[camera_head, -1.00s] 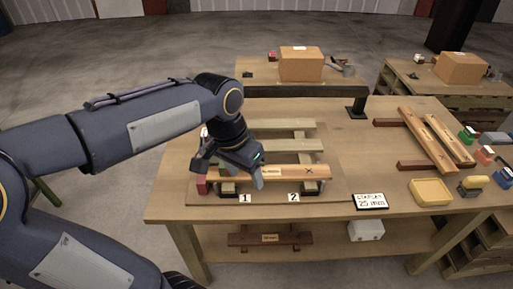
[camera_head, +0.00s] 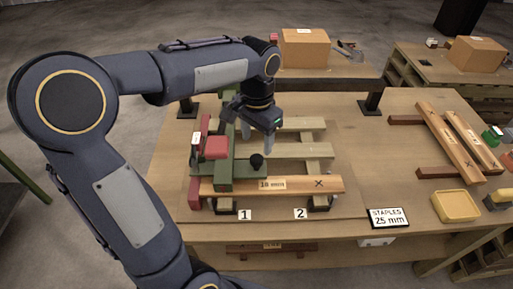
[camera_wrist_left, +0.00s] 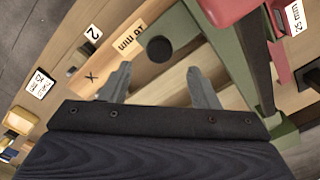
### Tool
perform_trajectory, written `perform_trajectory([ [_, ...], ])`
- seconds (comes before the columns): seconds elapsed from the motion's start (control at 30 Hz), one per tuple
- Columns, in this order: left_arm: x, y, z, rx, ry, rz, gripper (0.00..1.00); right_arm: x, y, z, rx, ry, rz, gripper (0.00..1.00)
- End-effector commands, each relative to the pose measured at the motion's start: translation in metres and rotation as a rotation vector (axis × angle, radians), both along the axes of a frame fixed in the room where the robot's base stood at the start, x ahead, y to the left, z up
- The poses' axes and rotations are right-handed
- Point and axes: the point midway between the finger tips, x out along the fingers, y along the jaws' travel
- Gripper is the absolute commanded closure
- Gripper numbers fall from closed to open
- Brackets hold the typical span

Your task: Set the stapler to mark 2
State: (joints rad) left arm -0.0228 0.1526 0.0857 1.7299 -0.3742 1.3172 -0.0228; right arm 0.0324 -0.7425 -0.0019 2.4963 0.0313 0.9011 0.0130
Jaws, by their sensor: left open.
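The stapler (camera_head: 224,172) is a green frame with a red block and a black knob (camera_head: 257,160), standing at the left end of the slatted wooden pallet, in line with mark 1 (camera_head: 245,214). Mark 2 (camera_head: 300,213) is to its right on the board; it also shows in the wrist view (camera_wrist_left: 92,32). My left gripper (camera_head: 258,141) is open and empty, just behind the knob. In the left wrist view the knob (camera_wrist_left: 160,48) shows beyond and between the open fingers (camera_wrist_left: 160,86), apart from them. My right gripper is out of view.
The front plank (camera_head: 325,183) bears a thickness label and a cross. A "STAPLES 25 mm" sign (camera_head: 388,218) stands right of the pallet. A yellow tray (camera_head: 456,206) and loose planks (camera_head: 447,140) lie at the right. The pallet right of the stapler is clear.

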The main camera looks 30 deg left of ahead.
Motion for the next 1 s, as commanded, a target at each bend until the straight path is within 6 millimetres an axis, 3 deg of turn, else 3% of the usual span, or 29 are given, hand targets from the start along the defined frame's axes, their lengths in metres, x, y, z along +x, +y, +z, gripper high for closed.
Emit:
perform_trajectory([
  [0.33, -0.001, 0.0, -0.053, 0.0, 0.003, 0.0, 0.45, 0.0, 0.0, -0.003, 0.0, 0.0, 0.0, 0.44],
  [0.73, 0.0, 0.0, -0.063, -0.001, -0.001, 0.0, 0.45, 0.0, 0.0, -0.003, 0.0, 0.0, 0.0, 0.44],
  [1.0, 0.0, 0.0, -0.063, -0.001, -0.001, 0.001, 0.79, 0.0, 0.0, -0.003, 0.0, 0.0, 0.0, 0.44],
])
